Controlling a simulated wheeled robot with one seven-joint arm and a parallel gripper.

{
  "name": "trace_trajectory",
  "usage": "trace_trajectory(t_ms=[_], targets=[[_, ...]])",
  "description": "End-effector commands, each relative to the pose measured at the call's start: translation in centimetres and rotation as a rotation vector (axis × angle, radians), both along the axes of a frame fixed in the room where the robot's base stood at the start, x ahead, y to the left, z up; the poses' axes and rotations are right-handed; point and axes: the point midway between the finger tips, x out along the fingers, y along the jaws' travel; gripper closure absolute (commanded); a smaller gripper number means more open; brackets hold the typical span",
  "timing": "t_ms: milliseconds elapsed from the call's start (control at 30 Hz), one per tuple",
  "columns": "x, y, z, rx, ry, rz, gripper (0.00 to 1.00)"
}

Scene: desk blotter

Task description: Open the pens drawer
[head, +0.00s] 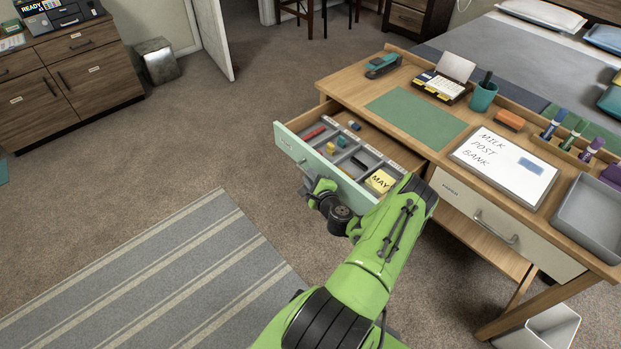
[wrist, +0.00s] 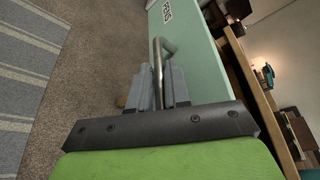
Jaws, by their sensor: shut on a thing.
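The pens drawer stands pulled out from the left part of the desk, its mint-green front (head: 291,149) facing me. Its label reads like PENS, turned sideways in the wrist view, where the green front (wrist: 196,50) is close. My gripper (head: 322,190) is at the drawer front, shut on the metal bar handle (wrist: 158,62). In the wrist view my grey fingers (wrist: 160,88) lie on both sides of the bar. Inside the drawer a grey divided tray holds a red item (head: 313,133), small coloured pieces and a yellow MAY note (head: 380,180).
A second, cream drawer (head: 462,205), shut, is at the right of the desk. The desktop holds a green mat (head: 416,113), a whiteboard (head: 504,165) and a grey tray (head: 588,222). A striped rug (head: 180,275) and open carpet lie left of my arm.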

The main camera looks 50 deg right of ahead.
Motion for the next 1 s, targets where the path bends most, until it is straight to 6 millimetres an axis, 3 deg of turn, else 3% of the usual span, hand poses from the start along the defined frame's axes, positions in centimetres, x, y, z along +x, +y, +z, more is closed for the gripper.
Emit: trace_trajectory(t_ms=[67,100,200,567,1000], targets=[[-0.1,0.0,0.0,0.0,0.001,-0.002,1.0],[-0.1,0.0,0.0,0.0,0.001,-0.002,0.77],[0.0,0.0,0.0,0.0,0.001,-0.001,0.62],[-0.8,0.5,0.1,0.005,0.003,-0.001,0.62],[-10.6,6.4,2.9,0.008,0.0,-0.007,0.62]])
